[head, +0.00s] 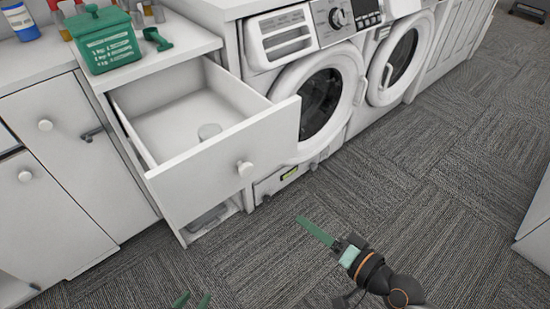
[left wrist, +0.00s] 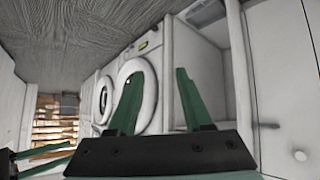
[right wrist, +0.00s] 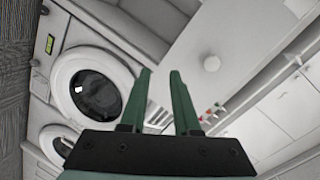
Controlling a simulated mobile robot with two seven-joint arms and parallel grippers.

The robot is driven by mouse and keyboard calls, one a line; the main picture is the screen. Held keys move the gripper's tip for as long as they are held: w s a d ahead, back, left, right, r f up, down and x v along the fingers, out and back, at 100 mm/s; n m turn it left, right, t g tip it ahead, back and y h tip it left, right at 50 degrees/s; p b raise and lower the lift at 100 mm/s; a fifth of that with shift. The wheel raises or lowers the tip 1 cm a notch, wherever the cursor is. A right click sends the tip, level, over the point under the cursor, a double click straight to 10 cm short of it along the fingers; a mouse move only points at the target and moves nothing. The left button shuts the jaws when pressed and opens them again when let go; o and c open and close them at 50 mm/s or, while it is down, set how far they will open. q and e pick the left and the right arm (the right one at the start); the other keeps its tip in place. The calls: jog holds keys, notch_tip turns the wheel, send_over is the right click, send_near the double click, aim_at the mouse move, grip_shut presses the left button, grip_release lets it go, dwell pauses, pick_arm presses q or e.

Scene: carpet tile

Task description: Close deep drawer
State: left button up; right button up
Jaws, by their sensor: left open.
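The deep drawer (head: 208,165) is pulled out of the white cabinet left of the washing machines. Its front carries a round white knob (head: 245,169). A small pale round object (head: 209,131) is inside it. The drawer front (right wrist: 235,40) and knob (right wrist: 211,63) also show in the right wrist view. My right gripper (head: 315,230) is in front of and right of the drawer, apart from it; its fingers (right wrist: 160,72) are apart and empty. My left gripper (head: 191,300) is at the bottom edge, below the drawer front; its fingers (left wrist: 158,75) are apart and empty.
Two front-loading washers (head: 320,100) stand right of the drawer. A green box (head: 103,40), a green scoop (head: 157,39) and a blue bottle (head: 20,20) sit on the counter above. A closed cabinet (head: 75,150) is on the left. The carpet (head: 440,190) in front is clear.

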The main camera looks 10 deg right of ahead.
jog(key=r+m, duration=0.2)
jog(key=w+d+r+m+t, duration=0.1)
jog(key=r, duration=0.1)
jog(key=w+d+r+m+t, duration=0.1)
jog(key=r+m, duration=0.1)
jog(key=shift+w+d+r+m+y+b, duration=0.1)
jog(key=shift+w+r+m+y+b, duration=0.1)
jog(key=shift+w+m+y+b, duration=0.15)
grip_shut()
jog(key=p, duration=0.5)
send_near(268, 149)
jog(key=x, duration=0.5)
jog(key=shift+w, duration=0.2)
jog(key=shift+x, duration=0.8)
jog(key=shift+s, duration=0.15)
